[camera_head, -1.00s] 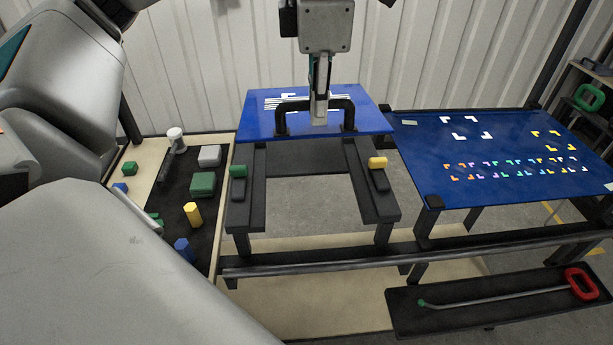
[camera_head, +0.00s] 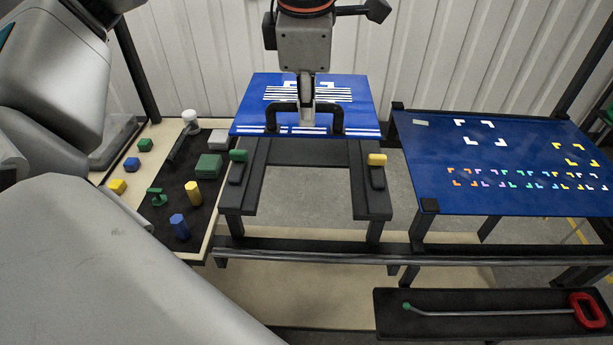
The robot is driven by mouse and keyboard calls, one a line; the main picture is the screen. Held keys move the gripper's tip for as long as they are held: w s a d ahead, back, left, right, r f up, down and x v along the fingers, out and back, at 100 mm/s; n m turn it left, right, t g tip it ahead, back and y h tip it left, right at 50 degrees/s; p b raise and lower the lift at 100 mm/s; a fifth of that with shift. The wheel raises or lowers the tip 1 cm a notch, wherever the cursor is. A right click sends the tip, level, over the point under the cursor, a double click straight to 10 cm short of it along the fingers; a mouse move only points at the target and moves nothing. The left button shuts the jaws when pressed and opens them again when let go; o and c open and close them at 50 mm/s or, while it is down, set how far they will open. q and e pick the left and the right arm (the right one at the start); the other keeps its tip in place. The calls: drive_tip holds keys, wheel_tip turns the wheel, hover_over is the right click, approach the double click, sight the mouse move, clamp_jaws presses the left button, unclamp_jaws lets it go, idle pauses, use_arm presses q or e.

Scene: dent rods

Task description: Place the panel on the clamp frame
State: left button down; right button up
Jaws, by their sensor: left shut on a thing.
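The blue panel (camera_head: 358,98) has white stripes and a black handle (camera_head: 337,118). It is at the far end of the dark clamp frame (camera_head: 256,184). I cannot tell whether it touches the frame or hangs just above it. My left gripper (camera_head: 306,110) comes down from the top and is shut on the handle, hiding part of it. A green clamp (camera_head: 238,156) sits on the frame's left rail and a yellow clamp (camera_head: 377,160) on its right rail, both just in front of the panel's near edge. My right gripper is not in view.
A blue table (camera_head: 450,150) with coloured corner marks stands to the right. A black mat (camera_head: 160,215) with several coloured blocks lies at left. A dark tray (camera_head: 450,326) holds a rod with a red handle (camera_head: 588,310). A rail (camera_head: 330,257) crosses in front.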

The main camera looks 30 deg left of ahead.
use_arm(q)
wheel_tip(320, 180, down, 18)
drive_tip(key=shift+b, duration=0.45)
drive_tip(key=c, duration=2.1)
unclamp_jaws()
drive_tip(key=v, duration=1.2)
drive_tip(key=shift+a, duration=0.1)
